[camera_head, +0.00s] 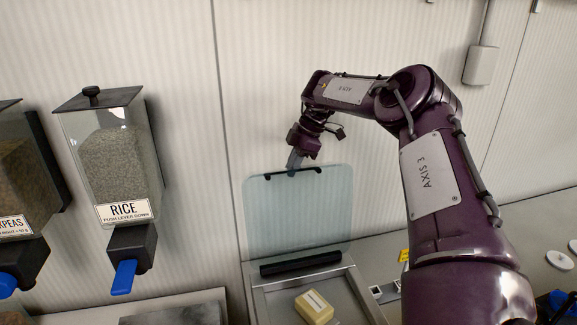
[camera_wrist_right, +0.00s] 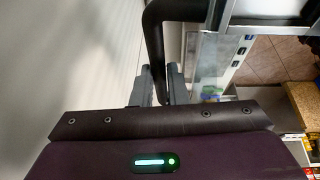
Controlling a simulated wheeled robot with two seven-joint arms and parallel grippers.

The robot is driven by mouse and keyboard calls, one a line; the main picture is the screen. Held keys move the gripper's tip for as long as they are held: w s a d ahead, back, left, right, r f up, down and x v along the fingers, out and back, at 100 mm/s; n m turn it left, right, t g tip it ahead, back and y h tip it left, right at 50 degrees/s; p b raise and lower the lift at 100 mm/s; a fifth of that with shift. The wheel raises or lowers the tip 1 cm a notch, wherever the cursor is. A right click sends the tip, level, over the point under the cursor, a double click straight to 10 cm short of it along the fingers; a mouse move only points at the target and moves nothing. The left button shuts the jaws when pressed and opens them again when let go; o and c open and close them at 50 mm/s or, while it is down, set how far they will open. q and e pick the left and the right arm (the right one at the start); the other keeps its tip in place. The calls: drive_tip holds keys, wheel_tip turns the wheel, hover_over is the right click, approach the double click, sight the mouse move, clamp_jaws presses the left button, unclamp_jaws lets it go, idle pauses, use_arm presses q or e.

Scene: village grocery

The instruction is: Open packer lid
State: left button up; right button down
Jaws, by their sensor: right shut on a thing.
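The packer (camera_head: 259,302) is a grey metal box low in the head view. Its clear, bluish lid (camera_head: 300,220) stands raised, nearly upright, in front of the wall. A dark handle (camera_head: 312,170) runs along the lid's top edge. My right gripper (camera_head: 293,165) is at this handle and shut on it. In the right wrist view the black handle (camera_wrist_right: 154,50) passes between the fingers (camera_wrist_right: 160,88). A yellowish block with a label (camera_head: 314,307) lies in the open packer. My left gripper is not in view.
A rice dispenser (camera_head: 118,165) with a blue lever (camera_head: 124,277) hangs on the wall at left, beside another dispenser (camera_head: 22,190). A wall box (camera_head: 481,65) is at upper right. The counter (camera_head: 530,262) at right holds a white disc (camera_head: 559,260).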

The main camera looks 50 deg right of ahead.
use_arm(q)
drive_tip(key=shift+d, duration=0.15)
use_arm(e)
drive_tip(key=shift+d+f, duration=0.1)
drive_tip(key=shift+f, duration=0.05)
drive_tip(key=c, duration=1.8)
unclamp_jaws()
drive_tip(key=shift+c, duration=0.2)
drive_tip(key=shift+o, duration=1.3)
drive_tip(key=shift+w+d+f, duration=0.1)
drive_tip(key=shift+w+f, duration=0.05)
drive_tip(key=shift+w, duration=0.15)
drive_tip(key=shift+o, duration=0.7)
drive_tip(key=shift+w+d+f, duration=0.2)
drive_tip(key=shift+w+f, duration=0.05)
drive_tip(key=shift+w, duration=0.15)
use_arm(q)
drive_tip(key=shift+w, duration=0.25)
use_arm(e)
drive_tip(key=shift+r, duration=0.2)
